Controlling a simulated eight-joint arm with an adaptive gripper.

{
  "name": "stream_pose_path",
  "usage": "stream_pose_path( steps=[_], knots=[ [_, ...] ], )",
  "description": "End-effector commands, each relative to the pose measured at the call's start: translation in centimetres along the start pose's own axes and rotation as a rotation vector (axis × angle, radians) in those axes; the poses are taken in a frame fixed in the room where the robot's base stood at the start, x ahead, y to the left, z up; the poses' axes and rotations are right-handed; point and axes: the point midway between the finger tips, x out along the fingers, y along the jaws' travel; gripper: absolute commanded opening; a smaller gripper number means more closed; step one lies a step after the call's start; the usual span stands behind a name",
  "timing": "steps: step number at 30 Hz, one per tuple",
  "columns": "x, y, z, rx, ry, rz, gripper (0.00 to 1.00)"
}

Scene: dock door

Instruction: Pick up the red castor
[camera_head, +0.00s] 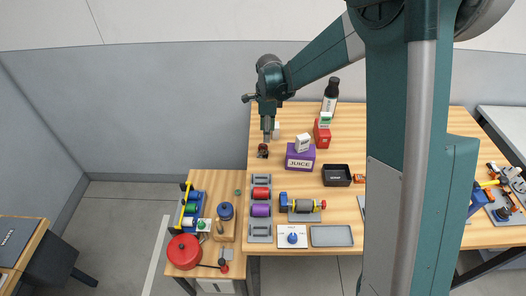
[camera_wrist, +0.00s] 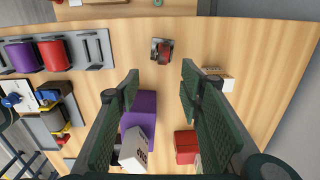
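The red castor (camera_wrist: 163,50) is a small red wheel in a dark and grey bracket, lying on the wooden table top. In the head view the castor (camera_head: 263,151) is a small dark red shape just below my fingertips. My gripper (camera_wrist: 160,76) is open, with its two dark green fingers wide apart and nothing between the tips. In the head view my gripper (camera_head: 268,134) points down above the table near the castor. In the wrist view the castor lies beyond the fingertips, uncovered. The exact height of the fingers above it is hard to tell.
A purple juice box (camera_head: 300,158) with a white carton (camera_head: 302,142) on top stands right of the castor. A red box (camera_head: 322,135) and dark bottle (camera_head: 331,92) stand behind. A white object (camera_wrist: 222,82) is near one finger. A grey rack (camera_head: 261,233) holds spools. Bare wood surrounds the castor.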

Motion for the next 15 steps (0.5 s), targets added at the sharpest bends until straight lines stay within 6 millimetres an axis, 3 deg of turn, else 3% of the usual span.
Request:
stream_pose_path(
  steps=[6,15],
  knots=[
    [3.1,-1.0,1.4,0.078,0.01,0.027,0.37],
    [4.0,-1.2,1.9,0.107,0.014,0.036,0.37]
  ],
)
